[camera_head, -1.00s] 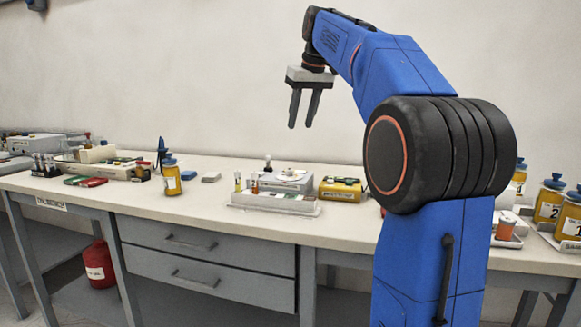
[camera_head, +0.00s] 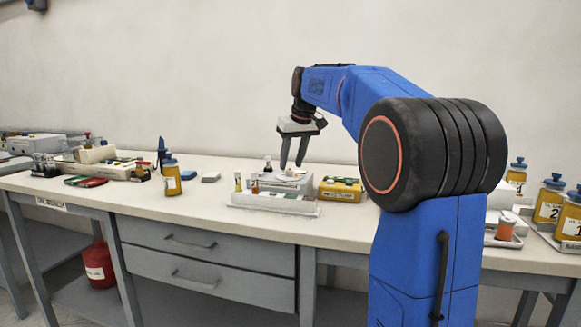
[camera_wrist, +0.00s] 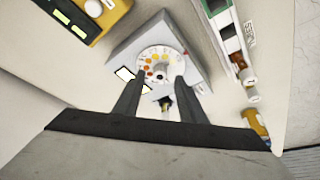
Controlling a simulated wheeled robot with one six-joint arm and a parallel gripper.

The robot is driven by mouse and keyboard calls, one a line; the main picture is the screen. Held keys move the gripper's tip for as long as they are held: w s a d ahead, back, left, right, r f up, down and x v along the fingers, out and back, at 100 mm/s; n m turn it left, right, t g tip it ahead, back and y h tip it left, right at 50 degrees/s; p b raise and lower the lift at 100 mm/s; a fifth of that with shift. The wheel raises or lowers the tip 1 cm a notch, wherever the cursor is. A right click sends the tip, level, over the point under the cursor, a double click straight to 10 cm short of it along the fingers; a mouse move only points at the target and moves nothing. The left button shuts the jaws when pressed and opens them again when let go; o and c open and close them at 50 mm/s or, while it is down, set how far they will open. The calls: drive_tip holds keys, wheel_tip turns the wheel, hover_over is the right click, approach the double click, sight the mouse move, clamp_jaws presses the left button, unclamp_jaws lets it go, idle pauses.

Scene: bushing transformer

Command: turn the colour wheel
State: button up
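The colour wheel (camera_wrist: 160,68) is a white disc with yellow, orange and red dots around a central hub. It sits on top of a small grey box (camera_wrist: 122,48), which stands on the bench among the tubes in the head view (camera_head: 290,184). My gripper (camera_head: 292,165) points down above this box, with its two fingers apart and nothing between them. In the wrist view my gripper (camera_wrist: 155,80) has a fingertip on either side of the wheel's near part. Whether the fingertips touch the wheel cannot be told.
A white rack with tubes (camera_wrist: 228,40) lies right of the box in the wrist view. A yellow device (camera_head: 340,189) stands right of the box in the head view. A yellow bottle (camera_head: 172,178) stands to the left. The bench (camera_head: 225,205) has free room between.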

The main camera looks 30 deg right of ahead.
sight(289, 173)
drive_tip(key=shift+x, duration=1.25)
drive_tip(key=shift+c, duration=0.2)
clamp_jaws()
drive_tip(key=shift+m, duration=0.4)
drive_tip(key=m+h, duration=0.1)
drive_tip(key=m, duration=0.1)
drive_tip(key=shift+a+m, duration=0.15)
drive_tip(key=shift+m, duration=0.25)
drive_tip(key=shift+w+m+g+h, duration=0.1)
drive_tip(key=shift+m+g+h, duration=0.5)
drive_tip(key=shift+m, duration=1.1)
